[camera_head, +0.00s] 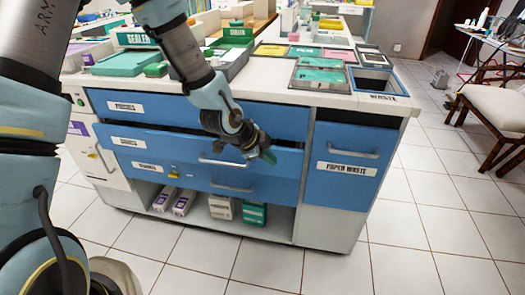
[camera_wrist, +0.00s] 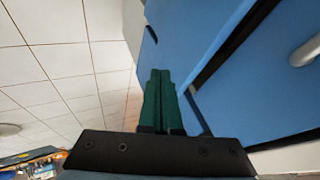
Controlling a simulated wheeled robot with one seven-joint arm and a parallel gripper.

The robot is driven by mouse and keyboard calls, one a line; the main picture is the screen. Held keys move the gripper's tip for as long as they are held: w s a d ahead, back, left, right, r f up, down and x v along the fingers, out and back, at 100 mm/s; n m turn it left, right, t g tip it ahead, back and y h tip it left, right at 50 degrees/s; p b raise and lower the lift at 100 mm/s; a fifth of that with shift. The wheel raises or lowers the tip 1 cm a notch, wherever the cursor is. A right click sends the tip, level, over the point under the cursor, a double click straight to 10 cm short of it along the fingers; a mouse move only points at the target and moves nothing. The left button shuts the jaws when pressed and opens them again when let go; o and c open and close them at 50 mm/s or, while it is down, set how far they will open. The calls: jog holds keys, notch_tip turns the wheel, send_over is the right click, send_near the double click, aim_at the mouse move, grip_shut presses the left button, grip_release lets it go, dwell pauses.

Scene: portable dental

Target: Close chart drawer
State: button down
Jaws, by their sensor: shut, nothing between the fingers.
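The cabinet has a stack of blue drawers in the head view. The middle drawer (camera_head: 180,146) stands pulled out, with a dark gap above its front; its small label is hard to read, so I cannot confirm it is the chart drawer. Its silver handle (camera_head: 222,162) is partly beside my gripper. My gripper (camera_head: 266,156) is at the right part of this drawer's front; contact cannot be told. In the wrist view its green fingers (camera_wrist: 160,90) are together and empty, close to a blue panel (camera_wrist: 190,30). My wrist hides part of the top drawer (camera_head: 165,108).
The lower drawer (camera_head: 200,180) has a handle and a yellow lock. A paper-waste front (camera_head: 345,160) is to the right. Boxes (camera_head: 252,212) stand on the open shelf below. Trays (camera_head: 320,78) cover the countertop. Tiled floor in front is clear; a chair (camera_head: 497,100) stands far right.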

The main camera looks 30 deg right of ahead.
aim_at(278, 147)
jog(key=shift+w+d+p, duration=0.45)
jog(key=shift+w+d, duration=0.95)
jog(key=shift+d, duration=0.1)
jog(key=shift+w+d, duration=0.9)
